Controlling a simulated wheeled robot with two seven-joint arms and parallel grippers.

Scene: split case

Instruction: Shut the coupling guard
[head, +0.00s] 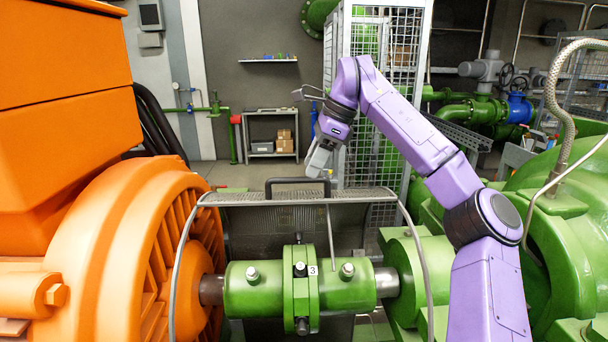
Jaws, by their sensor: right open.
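The coupling guard (262,222) is a grey mesh panel with a black handle (298,181) on its top edge. It stands open behind the green coupling (301,285), which is exposed and bears a tag with a 3. A thin metal frame arches around the coupling. My right gripper (319,166) is open, with grey fingers pointing down, just above the right part of the handle in the picture. I cannot tell whether it touches the handle. My left gripper is not in view.
A large orange motor (130,240) fills the left side. Green pump housing (560,230) stands at the right, with a braided hose above it. A mesh cage (400,50) rises behind my right arm. A small shelf unit with boxes (284,141) stands at the back wall.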

